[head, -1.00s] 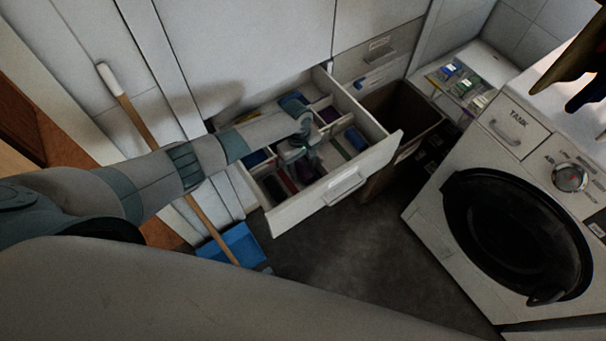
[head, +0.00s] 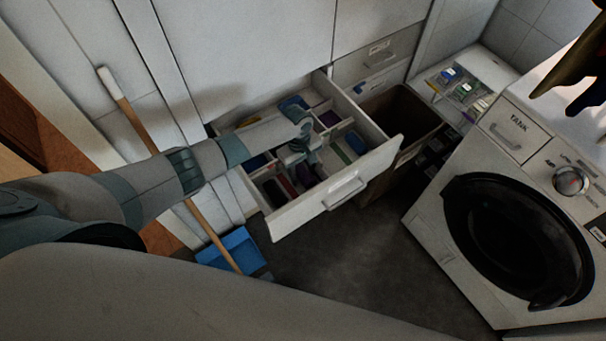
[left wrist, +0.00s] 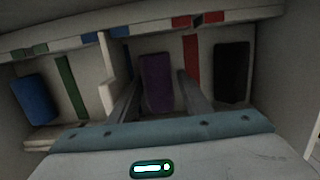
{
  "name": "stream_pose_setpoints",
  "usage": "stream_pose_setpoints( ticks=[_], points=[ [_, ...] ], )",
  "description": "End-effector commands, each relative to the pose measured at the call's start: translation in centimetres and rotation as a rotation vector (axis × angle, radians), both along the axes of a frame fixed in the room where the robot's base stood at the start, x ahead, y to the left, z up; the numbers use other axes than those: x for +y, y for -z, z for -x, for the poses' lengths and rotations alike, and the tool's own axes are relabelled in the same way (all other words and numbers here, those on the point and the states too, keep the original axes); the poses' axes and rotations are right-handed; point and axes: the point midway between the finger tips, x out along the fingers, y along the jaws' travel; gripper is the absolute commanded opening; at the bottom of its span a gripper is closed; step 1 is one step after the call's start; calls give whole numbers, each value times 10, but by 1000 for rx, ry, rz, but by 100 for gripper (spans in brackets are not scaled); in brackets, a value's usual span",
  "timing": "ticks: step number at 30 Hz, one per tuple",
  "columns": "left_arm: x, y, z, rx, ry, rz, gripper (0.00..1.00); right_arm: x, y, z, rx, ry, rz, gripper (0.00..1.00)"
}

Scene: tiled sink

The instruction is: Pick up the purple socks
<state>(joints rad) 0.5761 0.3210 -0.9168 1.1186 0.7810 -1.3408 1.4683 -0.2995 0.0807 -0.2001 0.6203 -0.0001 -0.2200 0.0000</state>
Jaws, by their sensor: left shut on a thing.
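The purple socks (left wrist: 156,82) show in the left wrist view as a dark purple folded bundle between my two fingers. My left gripper (head: 303,165) reaches down into the open drawer (head: 335,192) in the head view. It is shut on the purple socks, with one finger on each side of them. In the head view the gripper largely hides what it holds. My right gripper is not in view.
Dividers split the drawer. A blue bundle (left wrist: 36,98) and a black bundle (left wrist: 231,72) lie in neighbouring compartments. A washing machine (head: 515,225) stands at the right. A broom handle (head: 140,125) leans left, above a blue dustpan (head: 231,252).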

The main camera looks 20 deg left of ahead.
Motion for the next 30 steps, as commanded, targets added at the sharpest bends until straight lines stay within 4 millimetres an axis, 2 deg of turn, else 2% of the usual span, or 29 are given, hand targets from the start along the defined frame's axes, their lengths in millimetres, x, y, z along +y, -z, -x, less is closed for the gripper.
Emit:
stream_pose_setpoints(
  ticks=[8, 14, 20, 30],
  points=[
    [0, -6, 0, 1, 0, 1, 22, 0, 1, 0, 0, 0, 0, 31],
    [0, -26, 0, -2, 1, 1, 22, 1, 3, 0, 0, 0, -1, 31],
    [0, -61, -1, -3, 2, 3, 22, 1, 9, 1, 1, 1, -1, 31],
    [0, -137, -1, -4, 1, 2, 22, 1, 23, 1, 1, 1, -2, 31]
  ],
)
